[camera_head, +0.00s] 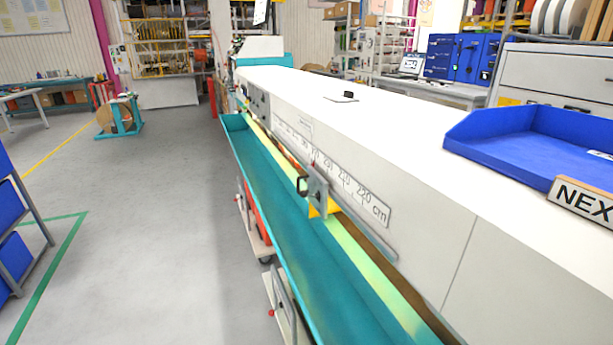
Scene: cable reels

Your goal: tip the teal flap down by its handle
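The long teal flap (272,205) runs along the left side of a white machine (350,130), from the middle back to the bottom edge of the picture. It forms a trough-like channel with a raised outer edge. A grey bracket (318,190) with a small black loop-shaped handle (302,184) stands at the inner side of the channel, near the printed cm scale (335,178). I cannot tell whether this handle belongs to the flap. Neither of my grippers is in view.
A blue tray (540,140) and a sign reading "NEX" (585,200) sit on the machine top at right. Wheeled stands (282,305) are under the flap. A blue-bin rack (15,235) stands at far left. The grey floor (150,220) between is clear.

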